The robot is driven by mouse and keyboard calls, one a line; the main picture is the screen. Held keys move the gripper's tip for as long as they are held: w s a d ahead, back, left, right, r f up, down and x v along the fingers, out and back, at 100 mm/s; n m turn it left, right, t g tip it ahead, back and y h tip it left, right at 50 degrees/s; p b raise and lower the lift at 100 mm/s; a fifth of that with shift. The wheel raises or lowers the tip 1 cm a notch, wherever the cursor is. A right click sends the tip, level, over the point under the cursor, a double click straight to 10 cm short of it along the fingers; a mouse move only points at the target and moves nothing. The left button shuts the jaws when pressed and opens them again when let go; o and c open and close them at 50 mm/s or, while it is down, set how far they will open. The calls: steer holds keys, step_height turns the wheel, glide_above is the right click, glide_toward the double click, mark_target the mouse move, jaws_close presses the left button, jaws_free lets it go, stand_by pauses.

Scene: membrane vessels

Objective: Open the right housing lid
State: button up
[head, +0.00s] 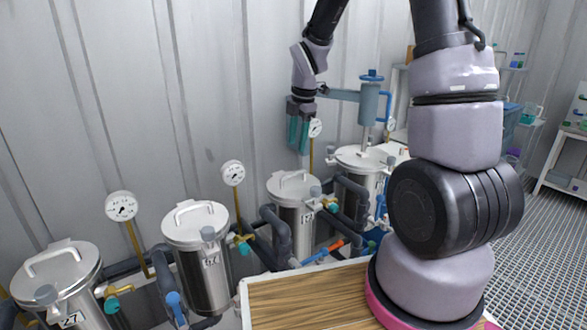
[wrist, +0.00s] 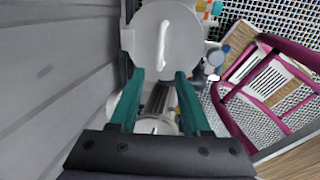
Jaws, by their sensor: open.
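The right housing (head: 358,190) is the rightmost steel vessel in the head view. Its round pale lid (head: 364,158) looks shut, and a blue-grey post fitting rises behind it. My gripper (head: 299,148) hangs to its left, above the neighbouring vessel (head: 293,215), whose lid (head: 293,186) carries a bar handle. In the wrist view my gripper (wrist: 160,80) has its two green fingers apart with nothing held. A round lid (wrist: 148,45) with a white handle (wrist: 164,50) lies beyond the fingertips. Steel and a pale round part show between the fingers, partly hidden.
Two more lidded vessels (head: 200,255) (head: 60,280) stand to the left. Gauges (head: 233,173) on brass stems, pipes and valves crowd around the vessels. A corrugated wall (head: 130,110) is close behind. A wooden top (head: 300,300) is in front.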

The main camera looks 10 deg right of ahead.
mark_target(293, 173)
steer(key=f, duration=0.3)
steer(key=w+f, duration=0.1)
steer(key=f, duration=0.2)
steer(key=w+f, duration=0.1)
steer(key=f, duration=0.3)
steer(key=shift+a+f, duration=0.1)
steer(key=shift+a, duration=0.3)
jaws_close()
stand_by(0.9)
